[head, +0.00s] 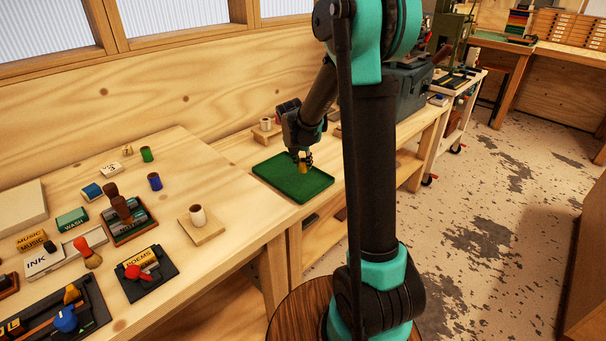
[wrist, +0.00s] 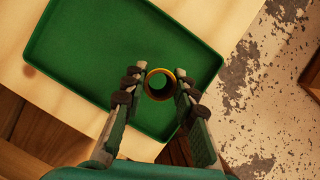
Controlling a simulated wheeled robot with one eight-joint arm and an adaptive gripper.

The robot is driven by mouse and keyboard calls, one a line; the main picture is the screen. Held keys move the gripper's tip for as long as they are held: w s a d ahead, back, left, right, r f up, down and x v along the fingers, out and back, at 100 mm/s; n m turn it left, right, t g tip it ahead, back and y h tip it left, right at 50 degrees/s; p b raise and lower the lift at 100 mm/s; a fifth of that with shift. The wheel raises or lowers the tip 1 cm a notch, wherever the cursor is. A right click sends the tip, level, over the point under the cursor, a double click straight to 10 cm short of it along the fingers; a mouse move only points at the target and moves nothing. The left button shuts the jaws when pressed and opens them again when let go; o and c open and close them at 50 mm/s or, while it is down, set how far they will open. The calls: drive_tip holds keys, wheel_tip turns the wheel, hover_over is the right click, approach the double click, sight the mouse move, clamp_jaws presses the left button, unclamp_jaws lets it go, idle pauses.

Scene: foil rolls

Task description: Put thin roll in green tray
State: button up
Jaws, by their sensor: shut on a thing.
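The green tray (head: 277,181) lies flat on the wooden bench, and its floor fills much of the wrist view (wrist: 90,55). My gripper (head: 303,163) is over the tray. In the wrist view my gripper (wrist: 160,88) is shut on a small yellow-rimmed roll (wrist: 151,74), one finger on each side. The roll shows as yellow in the head view (head: 303,169). It stands upright, its open end toward the wrist camera, and green shows through its bore. I cannot tell whether its lower end touches the tray floor.
A white roll (head: 198,215) stands on a wooden square left of the tray. A blue roll (head: 155,181) and a green roll (head: 147,154) stand farther left. Another pale roll (head: 266,124) is on a small wooden stand behind the tray. The tray is otherwise empty.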

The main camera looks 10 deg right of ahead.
drive_tip(key=shift+f, duration=2.6)
drive_tip(key=o, duration=0.9)
drive_tip(key=shift+f, duration=0.15)
drive_tip(key=shift+c, duration=0.2)
drive_tip(key=v, duration=1.2)
drive_tip(key=s+d+f+m, duration=0.2)
drive_tip(key=s+m, duration=0.7)
drive_tip(key=m, duration=0.1)
drive_tip(key=s+d+f+m+y, duration=0.1)
drive_tip(key=s+d+f+m, duration=0.1)
drive_tip(key=s+m, duration=0.6)
drive_tip(key=s+d+f+m+y, duration=0.1)
drive_tip(key=s+d+f+m, duration=0.1)
drive_tip(key=s+m, duration=0.7)
drive_tip(key=shift+s+d+f+m, duration=0.25)
drive_tip(key=shift+f+m, duration=0.25)
drive_tip(key=shift+m, duration=0.8)
